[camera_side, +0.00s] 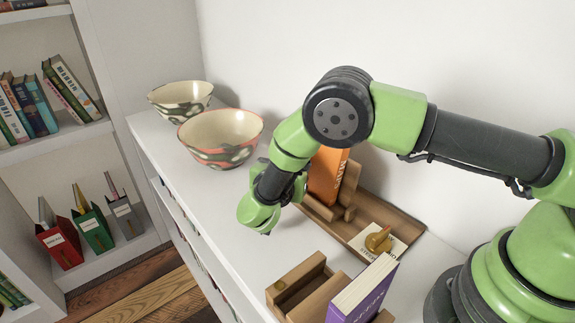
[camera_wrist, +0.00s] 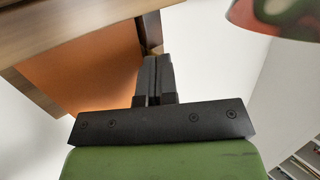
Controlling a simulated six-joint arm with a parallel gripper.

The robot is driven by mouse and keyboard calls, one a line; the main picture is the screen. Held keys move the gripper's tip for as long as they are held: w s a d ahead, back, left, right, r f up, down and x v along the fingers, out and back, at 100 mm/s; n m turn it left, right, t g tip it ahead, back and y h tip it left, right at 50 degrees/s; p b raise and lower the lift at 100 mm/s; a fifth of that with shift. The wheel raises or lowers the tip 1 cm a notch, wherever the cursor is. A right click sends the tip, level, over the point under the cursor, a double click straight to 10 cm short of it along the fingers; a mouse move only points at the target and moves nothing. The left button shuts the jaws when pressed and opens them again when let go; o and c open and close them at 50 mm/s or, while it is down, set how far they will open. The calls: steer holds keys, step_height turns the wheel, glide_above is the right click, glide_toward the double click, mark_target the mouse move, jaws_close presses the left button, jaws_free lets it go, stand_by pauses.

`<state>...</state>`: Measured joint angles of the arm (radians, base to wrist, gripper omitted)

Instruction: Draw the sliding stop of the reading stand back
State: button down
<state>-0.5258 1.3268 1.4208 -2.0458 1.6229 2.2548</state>
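The wooden reading stand (camera_side: 352,229) lies along the wall on the white shelf top. An orange book (camera_side: 328,176) stands upright at its far end, against wooden pieces that may include the sliding stop. The orange book (camera_wrist: 95,72) and wooden parts also show in the wrist view. My gripper (camera_wrist: 155,58) has its two black fingers almost together, with a thin line between them. A small wooden piece (camera_wrist: 153,48) shows at the fingertips; I cannot tell whether they touch or hold it. In the side view my wrist hides most of the gripper, left of the orange book.
Two patterned bowls stand at the far end, the nearer one (camera_side: 222,138) left of my wrist. A white card with a yellow-brown object (camera_side: 378,239) lies on the stand's near end. A wooden holder (camera_side: 300,284) and a purple book (camera_side: 364,292) are in front. Bookshelves stand left.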

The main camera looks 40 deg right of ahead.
steer(key=shift+w+d, duration=0.1)
steer(key=shift+w, duration=0.65)
steer(key=shift+a, duration=2.55)
steer(key=s+d+r+n+g+y, duration=0.1)
steer(key=s+d+r+g+y, duration=0.25)
steer(key=r, duration=0.45)
steer(key=s+d+r+n+g+y, duration=0.1)
steer(key=s+d+r+g+y, duration=0.15)
steer(key=s+d+r, duration=0.35)
steer(key=s+a+r+n+t+y, duration=0.1)
steer(key=s+r+y, duration=0.3)
steer(key=s, duration=0.5)
steer(key=s+a+r+n+t+y, duration=0.2)
steer(key=s+r+n+t+y, duration=0.1)
steer(key=s, duration=0.5)
step_height(320, 180, up, 2)
steer(key=shift+s+r+n+y, duration=0.1)
steer(key=shift+s+n+y, duration=0.25)
steer(key=shift+n+y, duration=0.45)
